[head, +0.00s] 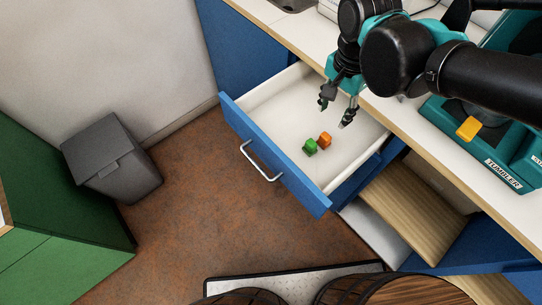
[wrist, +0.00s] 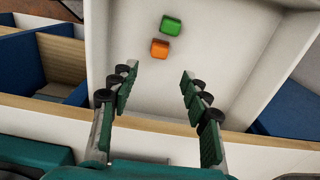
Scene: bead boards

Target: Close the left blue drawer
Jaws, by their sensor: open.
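The blue drawer (head: 277,152) stands pulled out from under the counter, with a white inside and a silver bar handle (head: 260,161) on its front. A green block (head: 310,148) and an orange block (head: 325,139) lie inside it, close together. The wrist view also shows the green block (wrist: 171,25) and the orange block (wrist: 160,48) on the drawer's white floor. My gripper (head: 336,108) is above the drawer's inside, fingers apart and empty. In the wrist view my gripper (wrist: 158,80) points toward the blocks, which lie beyond its fingertips. It does not touch the handle.
The white counter (head: 285,30) has a wooden edge along the drawer's back. Open shelving with wooden boards (head: 405,205) lies to the right of the drawer. A grey bin (head: 112,158) and a green cabinet (head: 60,220) stand at left. The brown floor before the drawer is clear.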

